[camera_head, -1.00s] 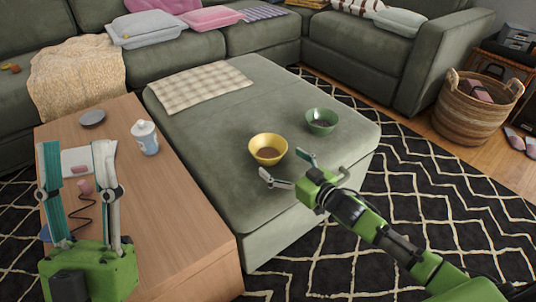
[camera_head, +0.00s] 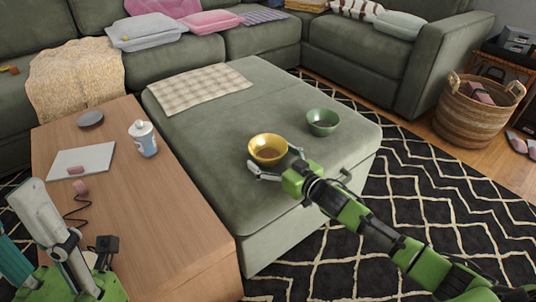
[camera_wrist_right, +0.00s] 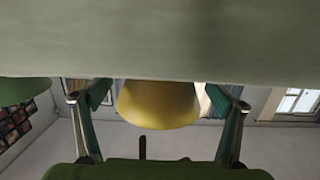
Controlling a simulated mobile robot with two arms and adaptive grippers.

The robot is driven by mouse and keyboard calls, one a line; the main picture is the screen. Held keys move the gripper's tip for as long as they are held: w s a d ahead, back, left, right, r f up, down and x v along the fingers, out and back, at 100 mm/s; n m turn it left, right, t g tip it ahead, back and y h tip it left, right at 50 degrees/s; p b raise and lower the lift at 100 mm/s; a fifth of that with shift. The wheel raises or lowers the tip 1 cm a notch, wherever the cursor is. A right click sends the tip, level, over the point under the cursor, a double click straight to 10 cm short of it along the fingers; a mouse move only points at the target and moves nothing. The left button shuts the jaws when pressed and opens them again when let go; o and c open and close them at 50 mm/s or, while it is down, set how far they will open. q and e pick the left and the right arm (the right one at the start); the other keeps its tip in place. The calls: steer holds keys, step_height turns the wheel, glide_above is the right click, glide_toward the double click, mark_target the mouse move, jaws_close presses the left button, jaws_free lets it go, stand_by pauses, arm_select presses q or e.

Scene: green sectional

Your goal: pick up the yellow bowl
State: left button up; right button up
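My right gripper (camera_head: 276,168) reaches in low from the right at the yellow bowl's near side. In the right wrist view, which looks upside down, the yellow bowl (camera_wrist_right: 158,103) is between the two spread fingers of the right gripper (camera_wrist_right: 160,105), with a gap on each side. My left gripper (camera_head: 38,245) is at the lower left, its fingers apart and empty, partly cut off by the frame edge.
A wooden table (camera_head: 165,215) left of the ottoman holds a white and blue bottle (camera_head: 143,138), a grey disc (camera_head: 90,119) and a white board (camera_head: 95,158). A checkered cloth (camera_head: 200,88) lies at the ottoman's back. A wicker basket (camera_head: 470,115) stands at right.

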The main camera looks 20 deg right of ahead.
steer(key=c, duration=1.2)
steer(key=shift+r, duration=0.1)
steer(key=shift+c, duration=0.2)
